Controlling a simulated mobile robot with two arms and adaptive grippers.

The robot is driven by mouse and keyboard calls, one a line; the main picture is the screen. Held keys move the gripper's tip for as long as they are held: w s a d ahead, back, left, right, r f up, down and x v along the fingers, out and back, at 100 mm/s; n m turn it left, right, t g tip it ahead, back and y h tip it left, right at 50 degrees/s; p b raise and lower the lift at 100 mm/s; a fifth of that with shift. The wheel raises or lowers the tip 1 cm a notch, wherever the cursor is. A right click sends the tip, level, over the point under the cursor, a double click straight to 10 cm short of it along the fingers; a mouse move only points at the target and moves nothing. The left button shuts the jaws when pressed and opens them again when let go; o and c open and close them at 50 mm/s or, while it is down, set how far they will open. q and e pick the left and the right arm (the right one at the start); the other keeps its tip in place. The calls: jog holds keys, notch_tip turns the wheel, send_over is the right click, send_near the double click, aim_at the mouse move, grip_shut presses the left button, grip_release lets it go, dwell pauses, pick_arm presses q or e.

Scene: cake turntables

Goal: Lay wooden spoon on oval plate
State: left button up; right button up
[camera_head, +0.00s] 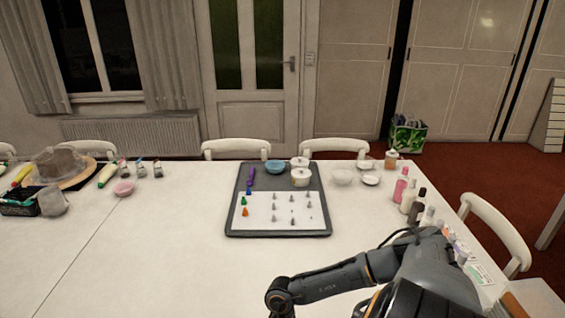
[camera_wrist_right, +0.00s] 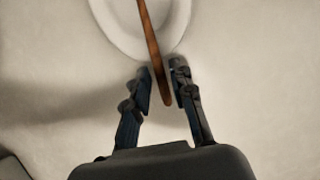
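In the right wrist view, the wooden spoon (camera_wrist_right: 154,52) shows as a slim brown handle. It runs from the top edge, across the rim of the white oval plate (camera_wrist_right: 116,34), to an end past the near rim. Its upper end is cut off by the frame, and I cannot tell whether it touches the plate. My right gripper (camera_wrist_right: 160,82) is open, with its two dark fingers on either side of the handle's end and gaps showing beside it. In the head view my right arm reaches in from the right, its gripper out of frame. My left gripper is in neither view.
A grey tray (camera_head: 280,234) with small piping nozzles stands mid-table, with a blue bowl (camera_head: 276,167) at its back. Several bottles (camera_head: 407,196) line the right side. The table's front middle is clear.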

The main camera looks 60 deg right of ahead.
jog(key=shift+o, duration=0.4)
jog(key=shift+w+d+r, duration=0.1)
jog(key=shift+d+r, duration=0.05)
jog(key=shift+r, duration=0.1)
jog(key=v, duration=1.1)
jog(key=shift+r, duration=0.2)
